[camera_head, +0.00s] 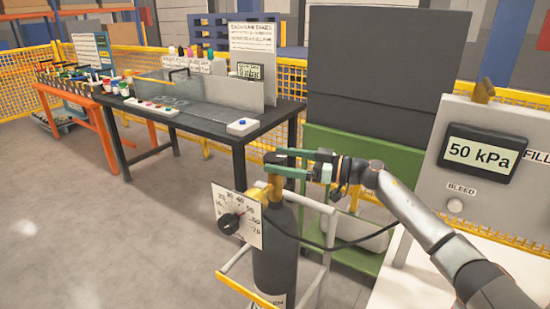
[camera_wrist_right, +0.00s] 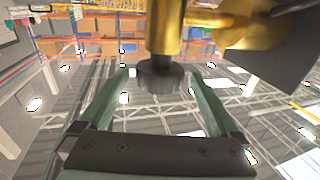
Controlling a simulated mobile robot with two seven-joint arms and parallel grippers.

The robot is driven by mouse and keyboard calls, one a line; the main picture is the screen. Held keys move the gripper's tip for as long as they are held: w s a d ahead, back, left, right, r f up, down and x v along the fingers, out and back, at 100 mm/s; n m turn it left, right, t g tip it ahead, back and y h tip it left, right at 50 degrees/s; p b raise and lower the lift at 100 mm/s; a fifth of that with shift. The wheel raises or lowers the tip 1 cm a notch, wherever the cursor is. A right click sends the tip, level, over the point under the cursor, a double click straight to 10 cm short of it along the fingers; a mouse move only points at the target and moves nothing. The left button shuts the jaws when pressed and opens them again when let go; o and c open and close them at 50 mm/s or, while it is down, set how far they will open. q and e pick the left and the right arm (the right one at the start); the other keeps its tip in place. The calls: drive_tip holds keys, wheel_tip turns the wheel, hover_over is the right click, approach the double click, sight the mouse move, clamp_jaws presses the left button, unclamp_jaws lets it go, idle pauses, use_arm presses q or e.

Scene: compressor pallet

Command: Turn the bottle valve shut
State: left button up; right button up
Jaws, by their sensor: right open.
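A dark gas bottle (camera_head: 274,262) stands upright in a trolley frame, with a brass valve body (camera_head: 275,188) on top. The valve's dark round handwheel shows in the right wrist view (camera_wrist_right: 162,77), at the end of the brass stem. My right gripper (camera_head: 280,162) comes in from the right at the valve top. Its two green fingers are open, one on each side of the handwheel. In the right wrist view gaps show between the handwheel and both fingers. In the head view the fingers partly hide the handwheel. My left gripper is not in view.
A white dial plate (camera_head: 238,217) with a black knob sits left of the valve. A grey panel at right has a display (camera_head: 483,152) reading 50 kPa and a bleed knob (camera_head: 455,205). A dark cabinet (camera_head: 385,75) stands behind. A workbench (camera_head: 205,118) is at left; open floor lies before it.

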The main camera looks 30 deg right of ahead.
drive_tip(key=shift+x, duration=0.9)
drive_tip(key=shift+c, duration=0.4)
